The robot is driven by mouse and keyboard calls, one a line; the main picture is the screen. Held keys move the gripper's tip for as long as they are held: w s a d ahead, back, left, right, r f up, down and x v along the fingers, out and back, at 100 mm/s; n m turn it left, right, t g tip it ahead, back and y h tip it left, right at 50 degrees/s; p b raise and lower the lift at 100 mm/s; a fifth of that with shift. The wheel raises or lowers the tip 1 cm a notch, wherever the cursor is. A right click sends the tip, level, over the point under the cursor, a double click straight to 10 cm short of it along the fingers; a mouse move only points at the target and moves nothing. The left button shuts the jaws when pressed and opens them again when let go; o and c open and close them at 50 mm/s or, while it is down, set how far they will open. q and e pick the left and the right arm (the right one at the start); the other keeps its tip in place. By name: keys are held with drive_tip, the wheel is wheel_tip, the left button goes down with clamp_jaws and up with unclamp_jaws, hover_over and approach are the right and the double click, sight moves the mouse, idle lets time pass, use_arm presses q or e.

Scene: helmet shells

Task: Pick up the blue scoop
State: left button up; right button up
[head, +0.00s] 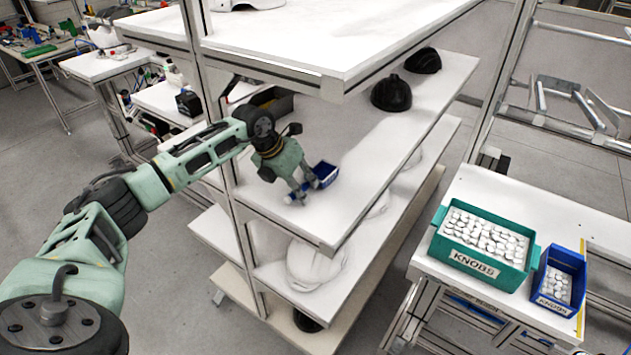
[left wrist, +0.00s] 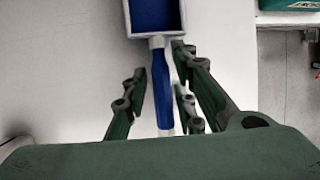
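The blue scoop (head: 326,173) lies on the white middle shelf (head: 340,205) of the rack, near its front edge. In the left wrist view the scoop's tray (left wrist: 154,15) is at the top, and its blue handle (left wrist: 161,88) points back toward my palm. My left gripper (head: 305,187) is down at the handle. It also shows in the left wrist view (left wrist: 159,72), open, with fingers on both sides of the handle. A gap shows on the left, while the right fingers look close to the handle; I cannot tell if they touch. My right gripper is not in view.
The rack's upper shelf (head: 330,45) overhangs behind my left gripper, and an upright post (head: 215,95) stands beside my arm. Black helmet shells (head: 391,93) sit farther back on the shelf. A teal bin of knobs (head: 483,270) and a blue bin (head: 545,295) stand at right.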

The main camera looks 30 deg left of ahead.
sight(305, 184)
use_arm(q)
clamp_jaws()
drive_tip(key=shift+r, duration=0.1)
drive_tip(key=shift+r, duration=0.3)
wheel_tip(305, 184, up, 3)
drive_tip(key=shift+a+r+b, duration=0.1)
drive_tip(key=shift+a+b, duration=0.05)
drive_tip(key=shift+b, duration=1)
drive_tip(key=s+a+b, duration=0.3)
drive_tip(key=s+a, duration=0.1)
drive_tip(key=s, duration=0.3)
drive_tip(key=s+a+b, duration=0.4)
drive_tip(key=s, duration=0.4)
drive_tip(key=shift+s+a, duration=0.3)
drive_tip(key=shift+a, duration=0.05)
